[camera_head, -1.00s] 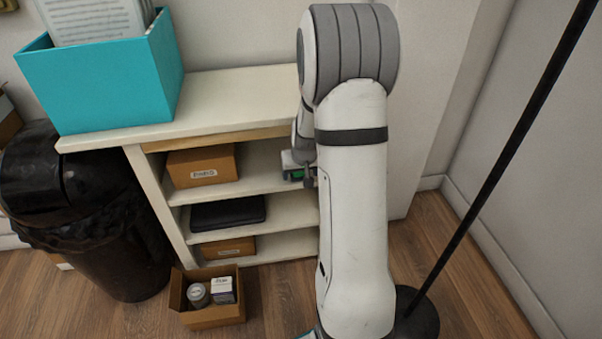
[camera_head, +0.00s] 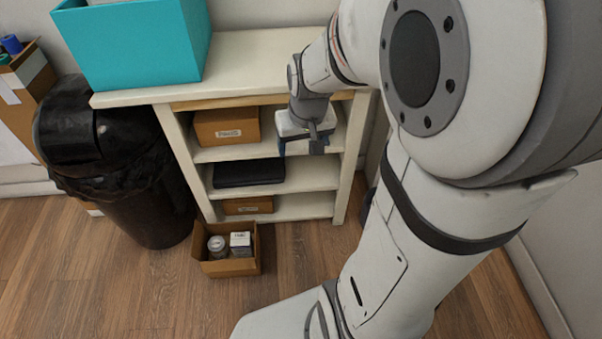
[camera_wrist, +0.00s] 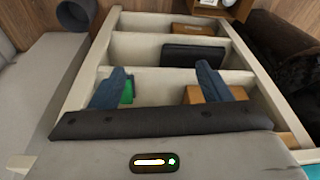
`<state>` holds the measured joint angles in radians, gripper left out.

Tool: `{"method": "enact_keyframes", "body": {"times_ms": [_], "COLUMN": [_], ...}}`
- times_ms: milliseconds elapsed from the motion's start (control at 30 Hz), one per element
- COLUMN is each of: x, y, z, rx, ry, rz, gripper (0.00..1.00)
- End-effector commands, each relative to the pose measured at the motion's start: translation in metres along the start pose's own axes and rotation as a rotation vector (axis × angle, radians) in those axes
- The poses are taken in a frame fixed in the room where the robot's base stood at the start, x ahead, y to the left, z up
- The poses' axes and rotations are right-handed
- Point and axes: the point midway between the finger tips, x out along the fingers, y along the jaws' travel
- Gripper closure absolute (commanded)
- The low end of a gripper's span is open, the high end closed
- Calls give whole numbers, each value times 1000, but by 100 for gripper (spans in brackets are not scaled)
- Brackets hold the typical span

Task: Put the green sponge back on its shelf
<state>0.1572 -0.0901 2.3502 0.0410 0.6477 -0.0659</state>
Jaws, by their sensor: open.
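The green sponge (camera_wrist: 127,92) shows in the wrist view as a small green patch, partly hidden by the left finger. It appears to be in the top compartment of the white shelf unit (camera_head: 343,160); whether it touches the finger, I cannot tell. In the head view the sponge is hidden. My gripper (camera_head: 299,147) is at the front of the top compartment's right part. In the wrist view my gripper (camera_wrist: 160,68) has its two dark fingers wide apart, with nothing clamped between them.
A cardboard box (camera_head: 226,127) shares the top compartment, on the left. A black case (camera_head: 248,172) lies in the middle one, another box (camera_head: 248,205) below. An open carton (camera_head: 231,267) stands on the floor near the black bin (camera_head: 135,190). A turquoise box (camera_head: 140,45) stands on top.

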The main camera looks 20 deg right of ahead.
Motion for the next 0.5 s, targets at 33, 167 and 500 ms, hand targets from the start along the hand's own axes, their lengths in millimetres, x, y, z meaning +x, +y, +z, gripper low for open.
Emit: {"method": "enact_keyframes", "body": {"times_ms": [33,167,500], "x": [-13,-32,-45], "y": [-14,-32,-39], "z": [22,69,107], "rx": [-32,-83,-120], "ry": [-21,-84,-138], "rz": [-5,-9,-4], "gripper": [29,29,29]}}
